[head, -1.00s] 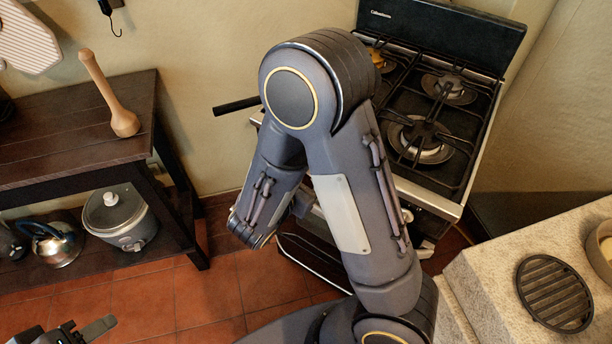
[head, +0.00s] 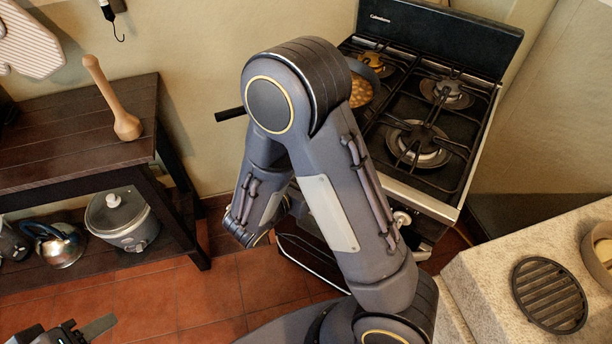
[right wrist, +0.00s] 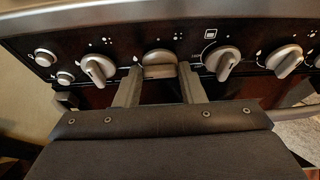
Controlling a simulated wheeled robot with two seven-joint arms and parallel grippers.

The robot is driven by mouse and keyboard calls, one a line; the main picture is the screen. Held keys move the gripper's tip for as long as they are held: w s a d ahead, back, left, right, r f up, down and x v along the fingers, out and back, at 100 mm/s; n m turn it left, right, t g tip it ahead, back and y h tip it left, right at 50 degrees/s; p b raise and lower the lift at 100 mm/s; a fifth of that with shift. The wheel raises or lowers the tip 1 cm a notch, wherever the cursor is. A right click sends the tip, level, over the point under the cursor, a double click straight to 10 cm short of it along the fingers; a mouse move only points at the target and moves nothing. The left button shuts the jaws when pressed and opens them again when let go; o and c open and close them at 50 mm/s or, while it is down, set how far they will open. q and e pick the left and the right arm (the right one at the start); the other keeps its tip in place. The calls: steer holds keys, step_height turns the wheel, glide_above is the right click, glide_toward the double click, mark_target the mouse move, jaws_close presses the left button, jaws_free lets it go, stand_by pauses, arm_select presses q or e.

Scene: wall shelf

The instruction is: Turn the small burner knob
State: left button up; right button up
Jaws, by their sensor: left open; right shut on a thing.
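The stove (head: 436,185) stands at the right in the head view. In the right wrist view its dark front panel carries a row of silver knobs. My right gripper (right wrist: 160,78) has one finger on each side of the middle knob (right wrist: 159,58) and is shut on it. Other knobs (right wrist: 98,69), (right wrist: 222,62) and (right wrist: 285,61) sit beside it. I cannot tell from the markings which burner the held knob serves. In the head view my right arm hides its gripper and most of the panel. My left gripper (head: 88,331) is open and empty at the bottom left.
A dark wooden table (head: 80,130) with a pestle (head: 126,124) stands at the left. A stone counter (head: 475,275) with a round grate (head: 550,294) is at the right.

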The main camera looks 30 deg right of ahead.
steer(key=n+g+h+p, duration=0.1)
steer(key=n+h+p, duration=0.1)
steer(key=n, duration=0.2)
steer(key=f+n+g+h+p, duration=0.1)
steer(key=n+g+p, duration=0.1)
steer(key=n, duration=0.2)
steer(key=w+n+g+h+p, duration=0.1)
steer(key=n+h+p, duration=0.1)
steer(key=n, duration=0.3)
steer(key=shift+w+a+f+g+h, duration=0.1)
steer(key=shift+a+f+g+h, duration=0.1)
steer(key=shift+a+g+h, duration=0.15)
stand_by(0.5)
steer(key=o, duration=1)
steer(key=a+b, duration=0.1)
steer(key=a, duration=0.6)
steer(key=shift+s+a+b, duration=0.3)
steer(key=shift+a+b, duration=0.05)
steer(key=shift+a, duration=0.05)
